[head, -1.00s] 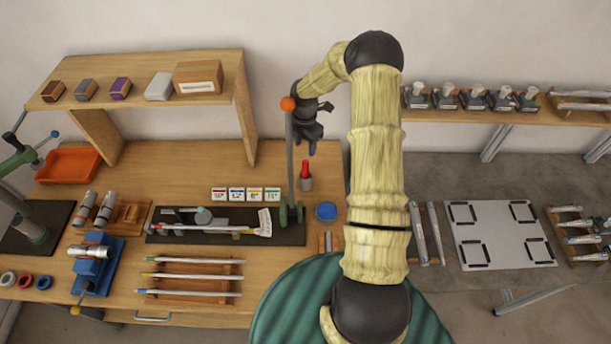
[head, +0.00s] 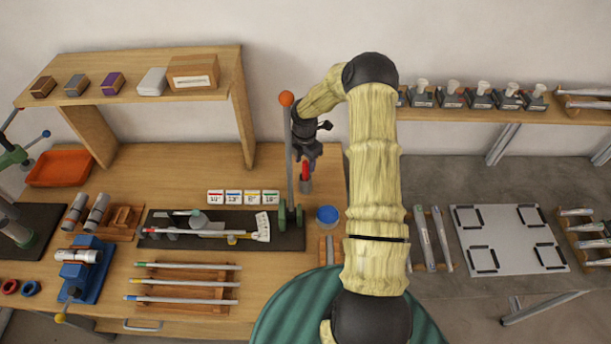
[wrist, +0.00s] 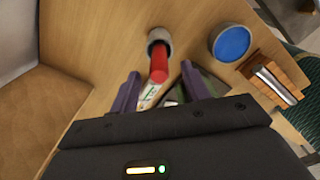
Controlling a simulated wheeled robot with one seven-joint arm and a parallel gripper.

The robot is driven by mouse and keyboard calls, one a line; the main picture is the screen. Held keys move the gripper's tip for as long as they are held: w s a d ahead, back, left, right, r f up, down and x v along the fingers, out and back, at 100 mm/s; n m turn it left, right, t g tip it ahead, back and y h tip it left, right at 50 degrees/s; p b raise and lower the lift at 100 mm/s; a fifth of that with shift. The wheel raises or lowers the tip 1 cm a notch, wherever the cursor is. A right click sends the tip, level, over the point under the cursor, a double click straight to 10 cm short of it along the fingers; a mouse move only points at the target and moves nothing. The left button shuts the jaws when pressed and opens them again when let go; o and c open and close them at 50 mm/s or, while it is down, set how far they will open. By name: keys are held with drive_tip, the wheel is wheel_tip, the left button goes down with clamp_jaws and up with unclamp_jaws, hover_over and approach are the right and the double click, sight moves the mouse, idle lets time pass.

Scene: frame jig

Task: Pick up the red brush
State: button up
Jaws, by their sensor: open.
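The red brush (head: 305,171) stands upright in a small grey cup (head: 306,187) on the wooden bench, right of the lever press with the orange knob. My gripper (head: 308,157) is open and just above the brush. In the wrist view the red brush (wrist: 158,64) rises from the grey cup (wrist: 161,37) towards the camera. Its near end lies around the gap between the two purple fingers of my gripper (wrist: 160,82). I see no contact, and cannot tell the exact height between them.
The orange-knobbed lever (head: 287,140) stands close left of my gripper. A blue-topped round tub (head: 327,215) is to the right of the cup, nearer the front. Several small label cards (head: 243,197) lie to the left. A wooden shelf (head: 150,75) stands at the back left.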

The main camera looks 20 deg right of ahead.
sight(305, 170)
wheel_tip(305, 170, down, 5)
drive_tip(key=b, duration=0.3)
drive_tip(key=shift+w, duration=0.1)
clamp_jaws()
idle(0.4)
